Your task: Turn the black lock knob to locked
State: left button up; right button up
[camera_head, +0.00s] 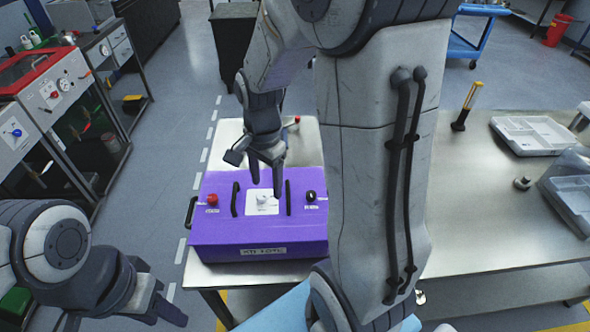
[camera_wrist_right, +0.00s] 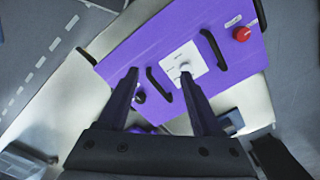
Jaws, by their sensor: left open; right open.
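The black lock knob (camera_head: 311,196) stands on the right side of the top of a purple box (camera_head: 222,232) in the head view. In the right wrist view the black knob (camera_wrist_right: 140,97) shows close beside the left-hand finger, partly hidden by it. My right gripper (camera_head: 266,186) is open and empty above the middle of the box, left of the black knob. Its two spread fingers (camera_wrist_right: 159,74) also show in the right wrist view. My left gripper (camera_head: 168,300) is open and empty at the lower left, away from the box.
The box carries a red knob (camera_head: 212,199), a white plate with a pale knob (camera_head: 263,201) and black bar handles (camera_head: 235,199). It sits on a metal table (camera_head: 460,225). A yellow-handled tool (camera_head: 467,106) and a grey tray (camera_head: 534,135) stand at right.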

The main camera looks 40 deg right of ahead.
aim_at(311, 193)
jog(key=d+f+m+p, duration=0.1)
jog(key=d+f+m, duration=0.1)
jog(key=d+m, duration=0.9)
jog(key=shift+n, duration=0.6)
jog(key=f, duration=0.3)
jog(key=d+f+p, duration=0.1)
jog(key=f, duration=0.2)
jog(key=d+f+p, duration=0.1)
jog(key=f, duration=0.3)
jog(key=shift+w+f, duration=0.1)
jog(key=shift+d, duration=0.1)
grip_shut()
